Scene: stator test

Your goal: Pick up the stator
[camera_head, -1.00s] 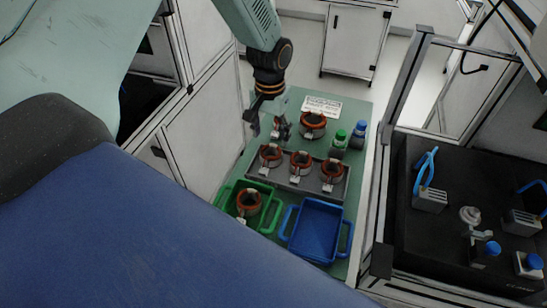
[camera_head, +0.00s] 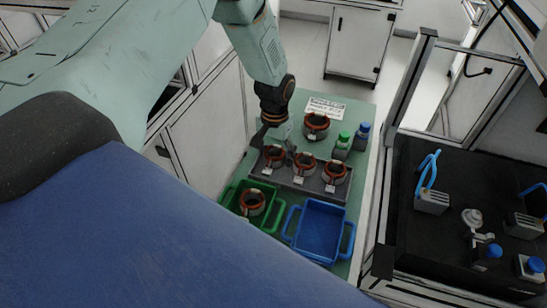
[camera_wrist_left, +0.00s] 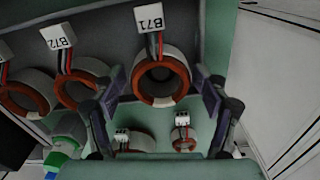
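A dark tray (camera_head: 322,193) on the green table holds three stators with copper-red rings: left (camera_head: 273,157), middle (camera_head: 304,166) and right (camera_head: 334,173). My left gripper (camera_head: 279,148) is above the tray's left end, partly covering the left stator. In the wrist view my left gripper (camera_wrist_left: 163,98) is open, its fingers apart either side of the stator tagged B71 (camera_wrist_left: 162,83). No contact shows. The stator tagged B72 (camera_wrist_left: 82,85) is beside it. Another stator (camera_head: 316,126) stands behind the tray, and one (camera_head: 252,202) is in the green bin. My right gripper is out of view.
The green bin (camera_head: 230,197) and empty blue bin (camera_head: 318,232) stand in front of the tray. A green-capped bottle (camera_head: 342,145) and blue-capped bottle (camera_head: 361,136) stand at the right. A white label sheet (camera_head: 325,107) lies at the back. A frame post (camera_head: 400,115) rises to the right.

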